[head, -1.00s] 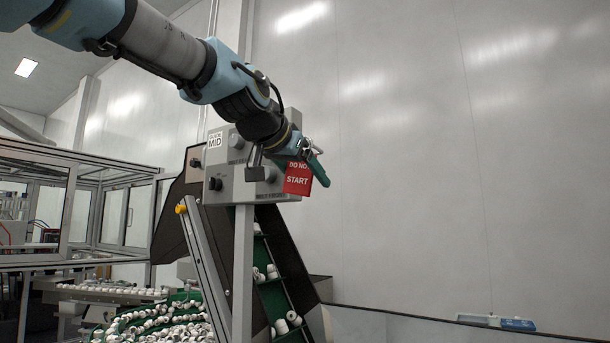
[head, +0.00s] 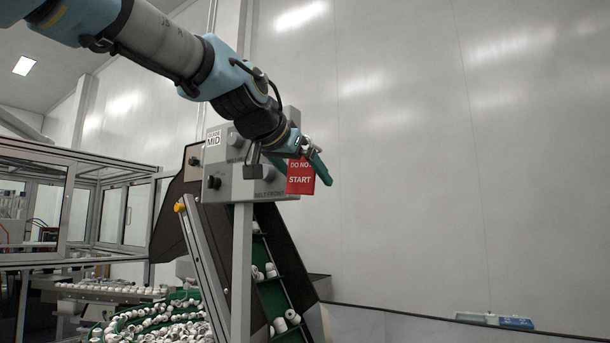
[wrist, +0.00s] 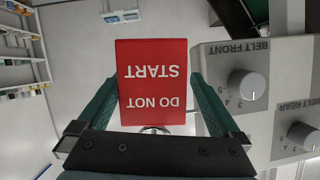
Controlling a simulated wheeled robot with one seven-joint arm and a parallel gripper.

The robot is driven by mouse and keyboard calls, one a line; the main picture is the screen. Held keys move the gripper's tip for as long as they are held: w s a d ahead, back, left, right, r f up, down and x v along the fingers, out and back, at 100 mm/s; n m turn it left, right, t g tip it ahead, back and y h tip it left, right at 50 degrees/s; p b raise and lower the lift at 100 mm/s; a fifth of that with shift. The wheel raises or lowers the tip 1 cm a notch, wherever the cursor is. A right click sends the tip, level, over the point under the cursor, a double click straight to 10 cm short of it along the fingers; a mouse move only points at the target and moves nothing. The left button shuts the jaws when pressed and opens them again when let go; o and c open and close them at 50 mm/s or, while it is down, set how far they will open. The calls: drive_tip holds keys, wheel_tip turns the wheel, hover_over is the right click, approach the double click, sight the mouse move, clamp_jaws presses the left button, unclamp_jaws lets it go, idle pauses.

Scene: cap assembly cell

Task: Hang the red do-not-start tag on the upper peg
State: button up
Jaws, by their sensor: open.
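The red tag (head: 301,178), lettered DO NOT START, hangs nearly upright at the front right of the grey control box in the head view. In the wrist view the tag (wrist: 152,80) lies between my two green fingers, its lettering upside down. My gripper (wrist: 154,92) is open, with a finger at each side of the tag; it also shows in the head view (head: 299,166). A curved metal piece shows at the tag's lettered top edge; I cannot tell whether it is a ring or a peg. I cannot make out the upper peg.
In the wrist view the belt front knob (wrist: 247,84) is close right of my fingers. A green-belted conveyor (head: 272,262) carries white caps below. Open space lies right of the tag.

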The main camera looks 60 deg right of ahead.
drive_tip(key=w+b+v, duration=0.1)
drive_tip(key=b+v, duration=0.3)
drive_tip(key=v, duration=0.7)
drive_tip(key=w+a+f+n+t+y, duration=0.2)
drive_tip(key=w+f, duration=0.5)
drive_tip(key=f, duration=0.1)
drive_tip(key=w+a+f+n+t+y, duration=0.1)
drive_tip(key=w+a+f+n+y, duration=0.15)
drive_tip(key=w+f, duration=0.5)
drive_tip(key=w+a+f+n+t+y, duration=0.1)
drive_tip(key=w+a+f+n+y, duration=0.3)
drive_tip(key=w+a+f, duration=1.05)
drive_tip(key=a+f+n+g+y, duration=0.1)
drive_tip(key=a+f+n+y, duration=0.35)
drive_tip(key=a+f, duration=1.25)
drive_tip(key=s+a+f+n+g, duration=0.1)
drive_tip(key=s+a+f+n, duration=0.1)
drive_tip(key=s+a+f, duration=0.2)
drive_tip(key=s+a+f+n+g, duration=0.1)
drive_tip(key=s+a+f+n, duration=0.2)
drive_tip(key=a, duration=0.7)
wheel_tip(320, 180, down, 2)
drive_tip(key=shift+s+f+g, duration=0.25)
drive_tip(key=shift+s+g, duration=0.05)
drive_tip(key=shift+s, duration=0.8)
